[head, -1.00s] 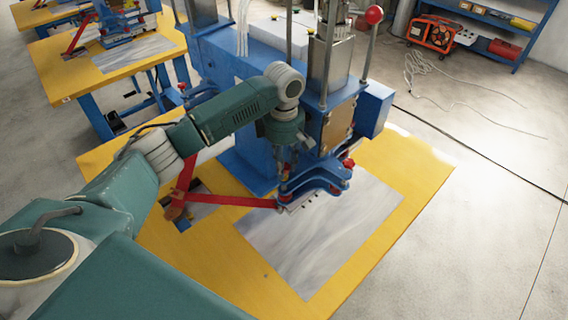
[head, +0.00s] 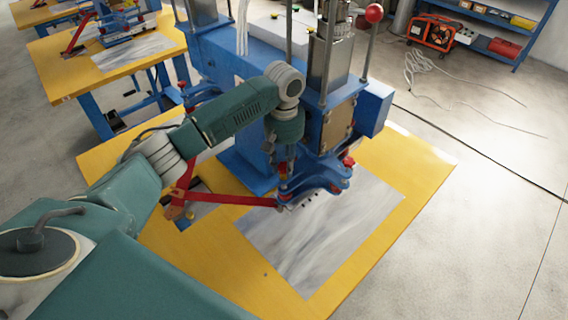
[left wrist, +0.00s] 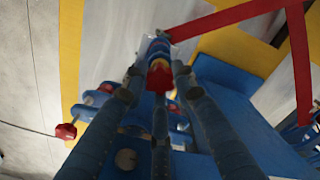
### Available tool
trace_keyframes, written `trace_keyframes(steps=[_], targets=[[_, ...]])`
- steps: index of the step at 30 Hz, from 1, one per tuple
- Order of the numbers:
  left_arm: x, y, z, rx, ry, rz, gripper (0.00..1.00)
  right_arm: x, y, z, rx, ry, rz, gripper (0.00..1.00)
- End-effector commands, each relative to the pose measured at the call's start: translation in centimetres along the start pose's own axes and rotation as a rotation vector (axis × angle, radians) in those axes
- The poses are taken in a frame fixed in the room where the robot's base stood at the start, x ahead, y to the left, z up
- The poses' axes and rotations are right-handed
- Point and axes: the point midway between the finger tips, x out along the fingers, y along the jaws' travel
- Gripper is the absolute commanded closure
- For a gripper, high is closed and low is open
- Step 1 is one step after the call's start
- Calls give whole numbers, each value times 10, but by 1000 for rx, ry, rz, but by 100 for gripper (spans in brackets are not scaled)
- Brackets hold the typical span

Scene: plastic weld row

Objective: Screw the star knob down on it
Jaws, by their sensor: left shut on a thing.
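My left gripper (head: 284,172) points down at the blue clamping fixture (head: 318,180) on the front of the blue machine. In the left wrist view its fingers (left wrist: 156,76) close around a red star knob (left wrist: 160,80). The knob sits above a blue part of the fixture, and the fingers partly hide it. A second red knob (left wrist: 66,131) stands out at the side of the fixture, apart from the gripper; it also shows in the head view (head: 348,162). My right gripper is not in view.
A red flat bar linkage (head: 235,200) reaches the fixture from the left. The blue machine (head: 335,120) with metal columns stands close behind my wrist. The grey plate (head: 320,240) on the yellow table (head: 215,255) is clear in front.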

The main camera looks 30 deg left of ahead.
Motion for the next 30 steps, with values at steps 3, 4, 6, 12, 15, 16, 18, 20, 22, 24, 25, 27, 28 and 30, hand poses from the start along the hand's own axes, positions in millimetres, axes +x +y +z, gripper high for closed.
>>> trace_keyframes(steps=[3,4,6,12,15,16,18,20,22,24,25,27,28,30], targets=[[0,0,0,173,0,0,91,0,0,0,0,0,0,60],[0,0,0,217,0,0,91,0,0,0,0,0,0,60],[0,0,0,320,0,0,91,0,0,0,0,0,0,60],[0,0,0,501,0,0,91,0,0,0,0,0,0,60],[0,0,0,516,0,0,91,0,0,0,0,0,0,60],[0,0,0,515,0,0,91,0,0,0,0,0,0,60],[0,0,0,514,0,0,91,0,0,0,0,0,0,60],[0,0,0,514,0,0,71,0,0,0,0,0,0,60],[0,0,0,513,0,0,57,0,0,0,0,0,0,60],[0,0,0,512,0,-1,56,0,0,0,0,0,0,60],[0,0,0,512,0,-1,56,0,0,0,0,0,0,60],[0,0,0,512,0,-1,56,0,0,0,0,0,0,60],[0,0,0,512,0,-1,56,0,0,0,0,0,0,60],[0,0,0,510,0,-1,56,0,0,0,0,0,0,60]])
